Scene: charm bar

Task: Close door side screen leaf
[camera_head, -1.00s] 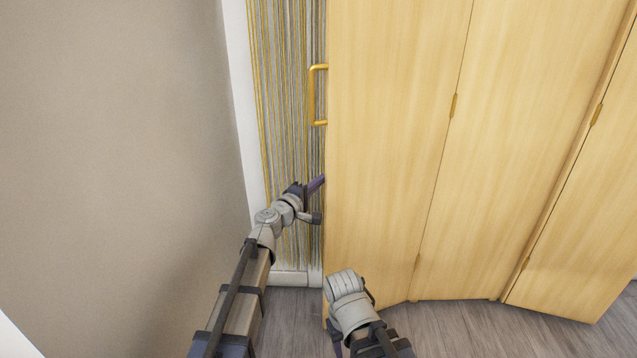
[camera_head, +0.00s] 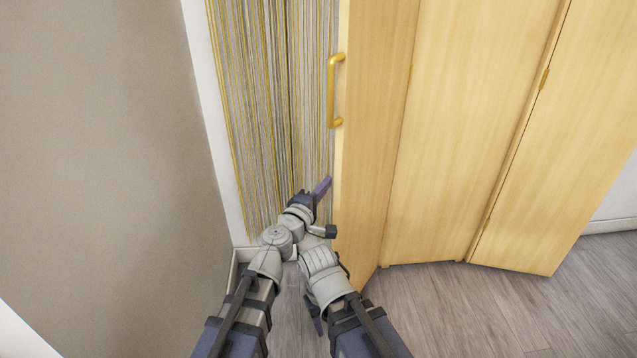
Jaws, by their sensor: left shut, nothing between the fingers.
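The screen is a row of tall pale wooden leaves. Its leftmost leaf (camera_head: 372,150) stands at a steep angle to me, with a gold bar handle (camera_head: 334,90) at its left edge. My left gripper (camera_head: 322,189) is shut and empty, its purple fingers just left of that edge, well below the handle. I cannot tell whether the fingers touch the leaf. My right arm comes up from the bottom, its wrist close to the left one in the picture. Only a small dark tip of my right gripper (camera_head: 317,322) shows below the wrist; its jaws are mostly hidden.
A curtain of gold and grey strings (camera_head: 270,110) hangs left of the leaf, beside a white frame. A plain beige wall (camera_head: 90,150) stands at the left. Bare grey wooden floor (camera_head: 480,315) lies in front of the screen, bottom right.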

